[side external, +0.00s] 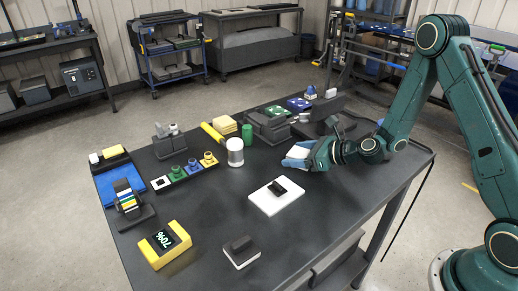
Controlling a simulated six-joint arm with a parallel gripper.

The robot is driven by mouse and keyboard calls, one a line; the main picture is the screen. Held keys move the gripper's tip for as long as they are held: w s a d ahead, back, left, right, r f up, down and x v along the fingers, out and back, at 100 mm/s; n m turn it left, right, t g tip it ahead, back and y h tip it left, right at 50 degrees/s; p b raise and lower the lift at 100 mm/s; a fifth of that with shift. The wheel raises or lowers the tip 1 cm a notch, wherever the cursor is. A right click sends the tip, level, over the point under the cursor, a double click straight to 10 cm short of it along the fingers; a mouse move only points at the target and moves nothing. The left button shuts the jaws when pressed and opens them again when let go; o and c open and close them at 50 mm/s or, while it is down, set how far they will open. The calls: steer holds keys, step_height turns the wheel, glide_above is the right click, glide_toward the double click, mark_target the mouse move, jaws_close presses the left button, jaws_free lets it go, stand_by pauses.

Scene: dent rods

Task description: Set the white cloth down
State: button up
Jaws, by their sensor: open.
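My gripper (297,156) reaches in from the right, low over the right part of the dark table (330,200). Its blue fingers are open. A small white thing, which looks like the white cloth (298,151), shows at the fingers. I cannot tell whether it rests on the table or still touches a finger. The fingers hide part of it.
In front of my gripper lies a white board (287,204) with a black block (279,187). A white-and-grey cylinder (235,152) stands to the left. A yellow device (165,245) sits at the front left. The front right tabletop is clear.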

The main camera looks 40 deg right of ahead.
mark_target(301, 154)
steer(key=shift+v, duration=3.25)
steer(key=shift+a+r, duration=0.1)
steer(key=shift+a, duration=0.05)
steer(key=shift+s+a+r+n, duration=0.1)
steer(key=shift+a+r+n, duration=0.3)
steer(key=shift+n, duration=0.3)
steer(key=s+a+r+n+g, duration=0.5)
steer(key=s+a+r+n, duration=0.25)
steer(key=n, duration=0.85)
steer(key=s+d+r+n+h, duration=0.1)
steer(key=s+r+n, duration=0.2)
steer(key=s, duration=0.3)
steer(key=s+d+r+n+g+h, duration=0.1)
steer(key=s+d+r+n+h, duration=0.1)
steer(key=s+r+n, duration=0.2)
steer(key=s+d+r+n+g+h, duration=0.1)
steer(key=s+d+r+n+h, duration=0.1)
steer(key=s+n, duration=0.5)
steer(key=shift+s+d+r, duration=0.25)
steer(key=shift+s+r, duration=0.55)
steer(key=shift+s, duration=0.05)
